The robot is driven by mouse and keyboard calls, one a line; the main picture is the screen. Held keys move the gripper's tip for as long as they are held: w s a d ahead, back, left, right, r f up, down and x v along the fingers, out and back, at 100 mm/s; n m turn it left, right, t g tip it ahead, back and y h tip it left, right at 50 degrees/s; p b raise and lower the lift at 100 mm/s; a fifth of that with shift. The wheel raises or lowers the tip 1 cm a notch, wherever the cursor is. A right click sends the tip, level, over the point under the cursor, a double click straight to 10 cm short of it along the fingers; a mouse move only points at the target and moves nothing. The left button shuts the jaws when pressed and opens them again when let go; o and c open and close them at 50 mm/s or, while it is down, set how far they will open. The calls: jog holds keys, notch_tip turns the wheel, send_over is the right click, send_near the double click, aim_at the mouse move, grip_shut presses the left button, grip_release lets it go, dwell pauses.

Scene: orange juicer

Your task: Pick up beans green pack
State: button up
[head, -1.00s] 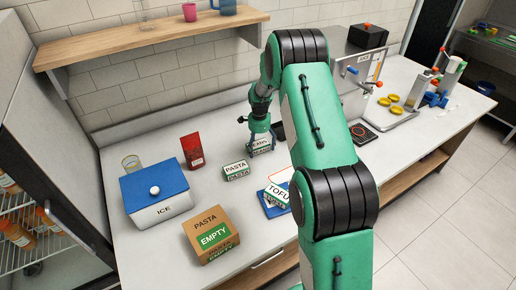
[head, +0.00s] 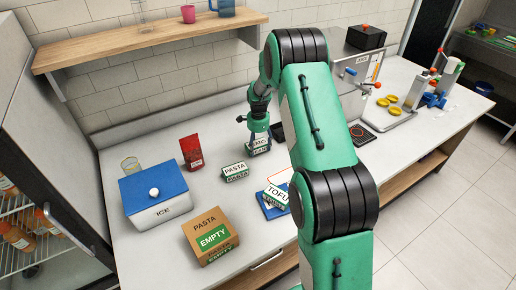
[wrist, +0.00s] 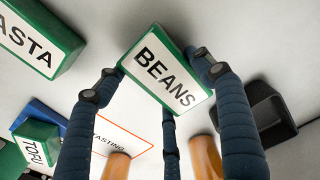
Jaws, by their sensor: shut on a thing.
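The green beans pack (wrist: 165,75), with a white "BEANS" label, sits between my gripper's fingers in the wrist view. In the head view the beans pack (head: 259,148) is at the back of the counter, partly hidden by the fingers. My gripper (head: 258,138) points down over it. In the wrist view the fingers of my gripper (wrist: 155,88) touch the pack's sides and are shut on it. I cannot tell whether the pack is clear of the counter.
A green pasta pack (head: 235,171) lies to the left. A tofu pack (head: 277,195) lies nearer, on a blue item. A pasta box marked "EMPTY" (head: 210,235), an ice box (head: 157,203) and a red pack (head: 191,151) stand left. A dark object (wrist: 262,112) is close right.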

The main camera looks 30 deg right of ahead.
aim_at(258, 145)
notch_tip(258, 145, up, 9)
jog(key=shift+f+p, duration=0.1)
jog(key=shift+p, duration=0.85)
jog(key=shift+a, duration=0.1)
